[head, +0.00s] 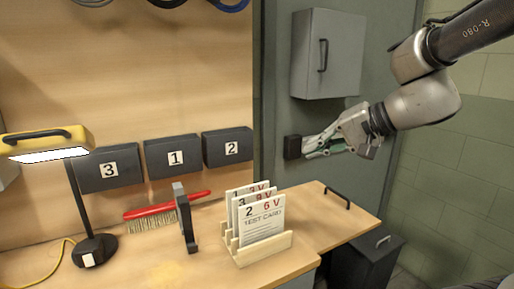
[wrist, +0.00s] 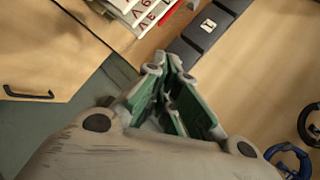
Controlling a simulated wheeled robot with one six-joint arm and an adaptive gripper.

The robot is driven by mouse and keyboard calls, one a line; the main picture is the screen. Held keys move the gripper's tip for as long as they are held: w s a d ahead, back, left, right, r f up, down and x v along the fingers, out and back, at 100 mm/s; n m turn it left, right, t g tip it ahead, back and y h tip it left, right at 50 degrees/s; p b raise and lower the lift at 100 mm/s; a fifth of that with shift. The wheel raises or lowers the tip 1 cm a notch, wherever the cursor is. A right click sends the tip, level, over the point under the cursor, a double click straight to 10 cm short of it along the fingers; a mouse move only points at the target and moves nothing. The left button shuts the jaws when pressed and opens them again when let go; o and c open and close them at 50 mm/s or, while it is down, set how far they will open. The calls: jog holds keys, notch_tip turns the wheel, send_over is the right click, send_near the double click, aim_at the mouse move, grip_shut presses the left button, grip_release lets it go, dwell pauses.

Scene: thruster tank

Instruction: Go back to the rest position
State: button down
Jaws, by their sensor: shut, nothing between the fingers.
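My gripper (head: 308,149) hangs in the air at the right in the head view, in front of the grey-green cabinet side and below the grey wall box. Its fingers point left and overlap the picture of a small dark block (head: 292,147); I cannot tell whether they touch it. In the wrist view the green-padded fingers (wrist: 165,78) are closed together with nothing between them. My arm reaches in from the upper right.
Test cards (head: 262,222) stand in a wooden rack (head: 265,250) on the bench. A red brush (head: 160,207), a dark upright bracket (head: 184,217) and a yellow lamp (head: 45,140) are left of it. Numbered dark bins (head: 170,157) line the back. A grey box (head: 328,55) hangs above my gripper.

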jog(key=s+d+f+n+g+h, duration=0.1)
jog(key=s+d+f+n+h, duration=0.1)
jog(key=s+d+h, duration=0.2)
jog(key=s+d+f+n+g+h, duration=0.1)
jog(key=s+d+h, duration=0.4)
jog(key=s+d, duration=0.6)
jog(key=d+f+n, duration=0.1)
jog(key=d, duration=0.6)
jog(key=shift+d+f, duration=0.35)
jog(key=shift+d, duration=0.05)
